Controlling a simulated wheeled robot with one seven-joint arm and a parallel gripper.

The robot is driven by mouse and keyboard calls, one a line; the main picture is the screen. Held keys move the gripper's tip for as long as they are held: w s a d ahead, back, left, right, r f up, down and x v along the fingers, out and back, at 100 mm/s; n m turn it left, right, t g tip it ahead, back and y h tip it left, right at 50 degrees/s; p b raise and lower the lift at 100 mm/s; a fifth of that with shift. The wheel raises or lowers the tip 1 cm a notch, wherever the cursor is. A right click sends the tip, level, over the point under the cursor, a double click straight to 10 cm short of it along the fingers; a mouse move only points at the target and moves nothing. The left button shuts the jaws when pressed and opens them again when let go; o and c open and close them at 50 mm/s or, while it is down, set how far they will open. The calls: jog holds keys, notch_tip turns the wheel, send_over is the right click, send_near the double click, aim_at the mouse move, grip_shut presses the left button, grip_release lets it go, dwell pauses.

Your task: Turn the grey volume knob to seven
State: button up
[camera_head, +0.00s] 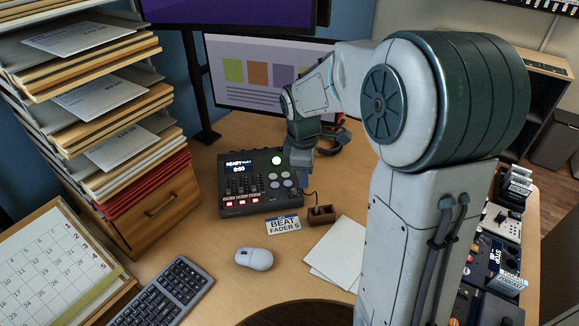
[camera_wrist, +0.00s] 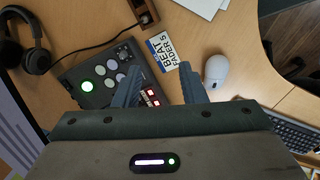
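A dark control box (camera_head: 232,207) with a small display, slider faders, red-lit buttons and several round grey controls (camera_head: 274,176) stands on the desk. It also shows in the wrist view (camera_wrist: 72,72), with the grey controls (camera_wrist: 110,68) left of my fingers. I cannot tell which control is the volume knob, and no dial numbers can be read. My gripper (camera_head: 300,175) hangs over the right side of the box. In the wrist view my gripper (camera_wrist: 158,72) has its two fingers apart, with nothing held between them. They partly cover the faders and buttons.
A "BEAT FADER 5" card (camera_head: 283,224) and a small wooden block (camera_head: 321,214) with a cable lie in front of the box. A white mouse (camera_head: 254,258), keyboard (camera_head: 166,293) and paper (camera_head: 338,250) lie nearer. Shelves of paper (camera_head: 110,110) rise at left; headphones (camera_wrist: 24,42) lie behind.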

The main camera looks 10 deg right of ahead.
jog(key=w+f+n+y+p, duration=0.1)
jog(key=w+f+n+p, duration=0.35)
jog(key=w+n, duration=0.5)
jog(key=p, duration=0.2)
send_near(294, 189)
jog(key=shift+m, duration=0.25)
jog(key=f, duration=0.8)
jog(key=shift+w+d+f, duration=0.1)
jog(key=shift+w+f, duration=0.1)
jog(key=shift+w, duration=0.2)
grip_shut()
